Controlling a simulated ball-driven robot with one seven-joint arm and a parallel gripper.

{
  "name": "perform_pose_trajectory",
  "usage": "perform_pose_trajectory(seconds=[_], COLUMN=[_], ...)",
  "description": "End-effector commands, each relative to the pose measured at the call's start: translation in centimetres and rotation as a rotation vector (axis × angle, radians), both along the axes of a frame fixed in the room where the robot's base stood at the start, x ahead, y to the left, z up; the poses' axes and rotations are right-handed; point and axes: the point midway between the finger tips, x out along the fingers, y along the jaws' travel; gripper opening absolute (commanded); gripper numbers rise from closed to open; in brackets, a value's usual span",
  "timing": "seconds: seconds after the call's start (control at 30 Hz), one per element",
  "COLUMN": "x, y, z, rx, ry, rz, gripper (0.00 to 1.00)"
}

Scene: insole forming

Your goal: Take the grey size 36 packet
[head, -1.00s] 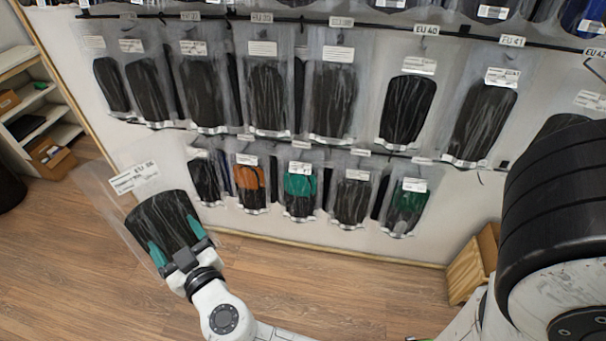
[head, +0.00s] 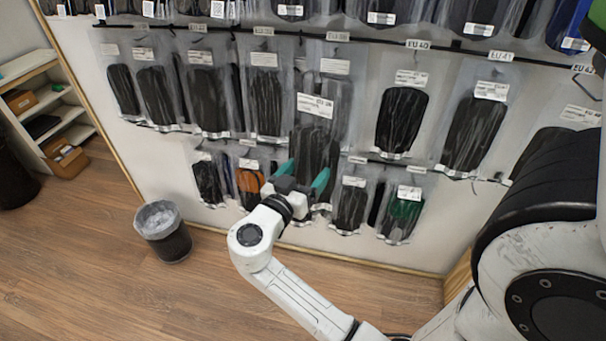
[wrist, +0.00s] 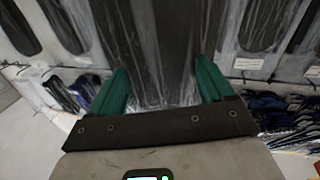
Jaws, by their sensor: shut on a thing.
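My gripper (head: 303,175), with green fingertips, is shut on a clear packet (head: 316,145) with a dark grey to black insole. A white label (head: 315,105) is at its top; its size print is too small to read surely now, but it looked like EU 36 a second ago. The packet stands upright above the gripper, in front of the hanging rows, and overlaps packets behind it. In the wrist view the green fingers (wrist: 162,88) stand on either side of the packet's dark lower part (wrist: 160,45).
Rows of hanging packets, such as the EU 40 one (head: 402,115), cover the white wall. A lower row holds an orange packet (head: 250,186) and a green one (head: 403,212). A bin (head: 165,232) stands on the floor, with shelves (head: 50,110) at left.

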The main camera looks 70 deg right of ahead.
Motion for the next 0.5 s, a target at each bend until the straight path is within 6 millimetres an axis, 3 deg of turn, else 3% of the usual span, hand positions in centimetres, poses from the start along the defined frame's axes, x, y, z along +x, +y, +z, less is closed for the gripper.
perform_pose_trajectory(seconds=[0.5], x=[0.4], y=[-5.4], z=[0.1], rx=[0.000], ry=[0.000], rz=[0.001], gripper=[0.49])
